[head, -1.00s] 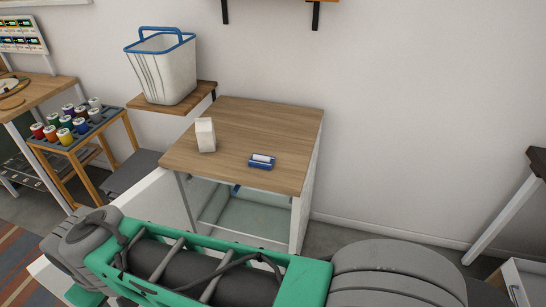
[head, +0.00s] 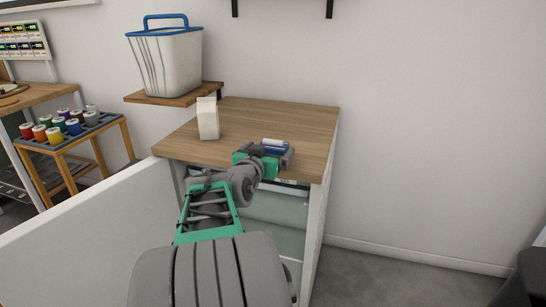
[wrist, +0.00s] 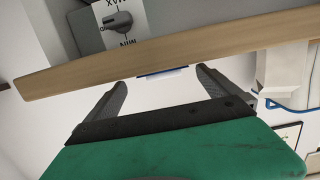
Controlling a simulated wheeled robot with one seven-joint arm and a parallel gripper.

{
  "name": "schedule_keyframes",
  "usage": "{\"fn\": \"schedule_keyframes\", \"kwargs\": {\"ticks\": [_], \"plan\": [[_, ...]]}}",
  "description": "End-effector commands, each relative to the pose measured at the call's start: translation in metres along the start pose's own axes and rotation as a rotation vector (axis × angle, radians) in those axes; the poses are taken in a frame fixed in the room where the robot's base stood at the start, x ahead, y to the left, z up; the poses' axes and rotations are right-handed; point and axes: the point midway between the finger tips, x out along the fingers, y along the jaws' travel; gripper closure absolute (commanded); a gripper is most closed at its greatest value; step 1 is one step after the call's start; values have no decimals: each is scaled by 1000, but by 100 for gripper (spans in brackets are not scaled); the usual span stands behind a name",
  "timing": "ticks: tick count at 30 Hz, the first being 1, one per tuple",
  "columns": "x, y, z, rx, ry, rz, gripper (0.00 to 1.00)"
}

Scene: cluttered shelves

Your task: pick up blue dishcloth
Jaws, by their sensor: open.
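The likely blue dishcloth (head: 274,144) is a small folded blue-and-white bundle on the wooden cabinet top (head: 235,118), near its front edge. In the wrist view, which is upside down, a thin blue-and-white strip of it (wrist: 163,71) shows against the wooden edge, between and beyond my fingertips. My gripper (head: 282,156) is at the front edge of the top, just on the near side of the cloth. Its two fingers are spread with nothing between them in the wrist view (wrist: 160,78). My gripper hides the near part of the cloth in the head view.
A white carton (head: 208,118) stands on the top, left of the cloth. A white basket with blue rim (head: 165,62) stands on a shelf (head: 172,95) behind. A rack of coloured spools (head: 62,128) is at left. An open white door panel (head: 95,230) stands left of my arm.

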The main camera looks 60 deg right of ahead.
Motion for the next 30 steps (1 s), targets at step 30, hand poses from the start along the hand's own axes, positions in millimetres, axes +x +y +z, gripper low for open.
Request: {"fn": "schedule_keyframes", "kwargs": {"ticks": [30], "plan": [[57,-6,-1,-1,-4,-5,35]]}}
